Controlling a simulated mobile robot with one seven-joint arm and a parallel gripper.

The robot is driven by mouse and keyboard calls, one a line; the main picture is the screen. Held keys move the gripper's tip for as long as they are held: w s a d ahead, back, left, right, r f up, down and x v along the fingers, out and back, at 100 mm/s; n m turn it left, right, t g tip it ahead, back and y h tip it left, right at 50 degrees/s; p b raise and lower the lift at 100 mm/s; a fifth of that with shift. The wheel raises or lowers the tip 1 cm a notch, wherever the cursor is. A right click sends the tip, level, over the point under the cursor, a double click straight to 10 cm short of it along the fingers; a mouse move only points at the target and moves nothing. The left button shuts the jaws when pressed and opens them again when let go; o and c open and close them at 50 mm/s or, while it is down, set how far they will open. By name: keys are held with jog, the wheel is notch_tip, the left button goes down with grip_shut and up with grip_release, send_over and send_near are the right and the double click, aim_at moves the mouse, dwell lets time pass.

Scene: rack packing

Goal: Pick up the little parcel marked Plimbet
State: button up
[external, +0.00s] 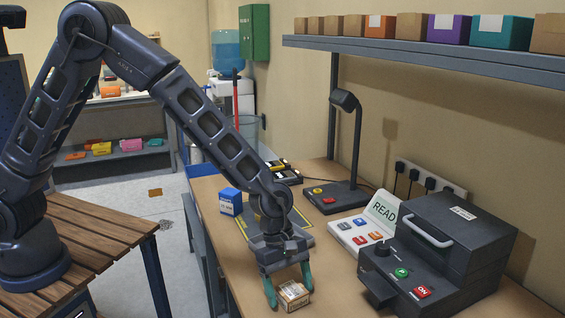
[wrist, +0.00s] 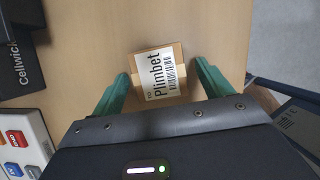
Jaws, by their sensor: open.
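The little parcel (wrist: 159,73) is a small brown box with a white label reading Plimbet and a barcode. It lies on the wooden bench top, and also shows in the external view (external: 293,297) near the bench's front. My gripper (external: 290,294) points down at it with green fingers spread. In the wrist view my gripper (wrist: 160,84) has one finger on each side of the parcel. The fingers look open, and a small gap shows at each side.
A black machine (external: 440,255) with a handle and buttons stands right of the parcel. Behind are a READ panel (external: 364,225), a black scanner lamp (external: 343,150) and a blue box (external: 231,202) on a yellow-edged mat. A shelf (external: 420,55) with several boxes hangs above.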

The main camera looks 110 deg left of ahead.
jog(key=shift+w+f, duration=0.1)
jog(key=shift+f, duration=0.05)
jog(key=c, duration=1.1)
